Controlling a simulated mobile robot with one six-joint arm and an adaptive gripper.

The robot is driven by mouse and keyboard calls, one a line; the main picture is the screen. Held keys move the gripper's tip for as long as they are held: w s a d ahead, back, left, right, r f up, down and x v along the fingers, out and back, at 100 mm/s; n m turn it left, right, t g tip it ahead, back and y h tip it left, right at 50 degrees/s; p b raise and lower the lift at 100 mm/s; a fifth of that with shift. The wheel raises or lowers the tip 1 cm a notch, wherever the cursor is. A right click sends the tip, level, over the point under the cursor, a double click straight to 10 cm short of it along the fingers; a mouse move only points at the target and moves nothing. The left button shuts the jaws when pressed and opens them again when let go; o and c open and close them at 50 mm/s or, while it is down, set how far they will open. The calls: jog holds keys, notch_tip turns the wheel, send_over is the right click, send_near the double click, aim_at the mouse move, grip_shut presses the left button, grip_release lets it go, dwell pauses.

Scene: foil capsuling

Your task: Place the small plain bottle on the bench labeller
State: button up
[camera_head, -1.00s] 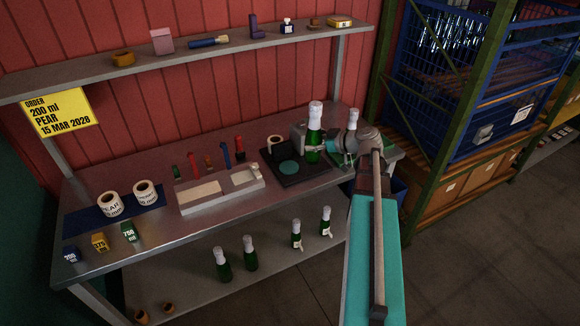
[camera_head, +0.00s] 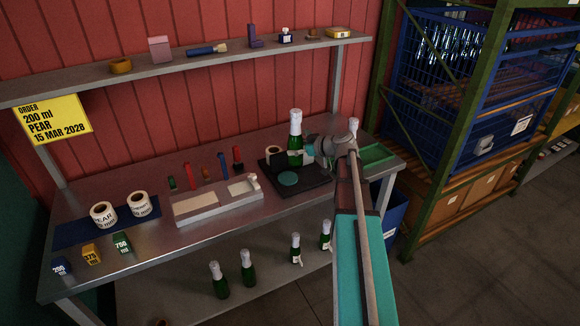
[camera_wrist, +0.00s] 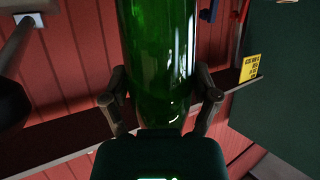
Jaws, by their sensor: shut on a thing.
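My gripper (camera_head: 302,153) is shut on a green bottle (camera_head: 295,157) with a white foil top, held upright. In the wrist view the fingers (camera_wrist: 162,98) are on both sides of the green glass (camera_wrist: 160,45); no label shows on the visible side. The bench labeller (camera_head: 310,184) is a black base with a round teal plate (camera_head: 288,179). The bottle appears over or behind the labeller's plate; I cannot tell the gap beneath it. The labeller's rear part is partly hidden by the bottle and gripper.
A white roll (camera_head: 273,152) is at the labeller's back left. A grey fixture (camera_head: 220,203) stands to its left. A green tray (camera_head: 378,158) is at the bench's right end, near another foil-topped bottle (camera_head: 353,124) partly hidden by my arm. Several bottles stand on the lower shelf.

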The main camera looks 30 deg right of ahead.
jog(key=w+f+b, duration=0.4)
jog(key=f, duration=0.1)
jog(key=shift+a, duration=0.3)
jog(key=shift+w+f+b, duration=0.2)
jog(key=shift+f+b, duration=0.8)
jog(key=shift+b, duration=0.05)
jog(key=shift+w+f+b, duration=0.15)
jog(key=shift+f+b, duration=0.8)
jog(key=shift+b, duration=0.1)
jog(key=shift+f, duration=0.1)
jog(key=o, duration=1.2)
jog(key=shift+c, duration=0.2)
jog(key=shift+s+r, duration=0.2)
jog(key=shift+r, duration=0.1)
jog(key=p+v, duration=0.4)
jog(key=v, duration=0.7)
jog(key=shift+s+d+p, duration=0.2)
jog(key=shift+p, duration=0.1)
